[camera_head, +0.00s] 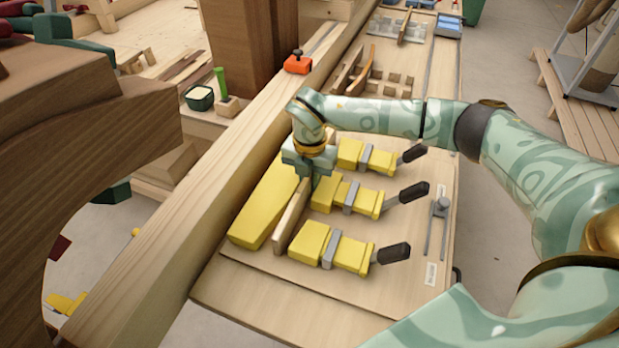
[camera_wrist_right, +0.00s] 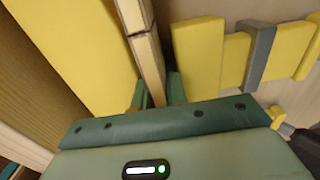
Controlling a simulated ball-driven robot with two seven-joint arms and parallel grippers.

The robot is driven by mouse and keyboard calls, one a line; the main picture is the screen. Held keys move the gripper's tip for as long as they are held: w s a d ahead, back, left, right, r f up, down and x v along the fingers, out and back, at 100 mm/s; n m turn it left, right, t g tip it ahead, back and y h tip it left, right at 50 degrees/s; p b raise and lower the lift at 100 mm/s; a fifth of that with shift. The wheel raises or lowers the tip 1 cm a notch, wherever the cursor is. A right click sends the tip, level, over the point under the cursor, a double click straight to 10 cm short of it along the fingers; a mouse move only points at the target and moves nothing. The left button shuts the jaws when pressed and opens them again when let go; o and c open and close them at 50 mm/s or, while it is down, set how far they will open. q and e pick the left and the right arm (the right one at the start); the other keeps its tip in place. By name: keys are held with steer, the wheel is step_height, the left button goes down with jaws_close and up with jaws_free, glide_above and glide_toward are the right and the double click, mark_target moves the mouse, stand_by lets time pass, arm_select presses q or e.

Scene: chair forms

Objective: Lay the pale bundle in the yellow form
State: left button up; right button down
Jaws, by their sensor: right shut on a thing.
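The yellow form has a long yellow block (camera_head: 265,206) on the left and several shorter yellow blocks with grey bands and black handles (camera_head: 345,194) on the right. The pale bundle (camera_head: 291,218), a thin wooden strip on edge, is in the channel between them. My right gripper (camera_head: 307,178) is shut on the bundle from above. The right wrist view shows the bundle (camera_wrist_right: 149,62) between the fingers (camera_wrist_right: 157,94), with the long block to its left and short blocks close on its right. I cannot tell whether it rests on the board. My left gripper is out of view.
The form is on a pale wooden board (camera_head: 300,290) beside a thick beam (camera_head: 165,265). An orange tool (camera_head: 298,63) sits on the beam. A dark curved wooden piece (camera_head: 80,130) fills the left. A grey clamp (camera_head: 437,225) lies at the board's right.

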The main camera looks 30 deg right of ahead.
steer(key=c, duration=1.4)
jaws_free()
steer(key=shift+w+r, duration=0.1)
steer(key=shift+r, duration=0.2)
steer(key=shift+o, duration=0.4)
step_height(320, 180, up, 15)
steer(key=p, duration=0.1)
steer(key=shift+f, duration=0.15)
steer(key=shift+r, duration=0.4)
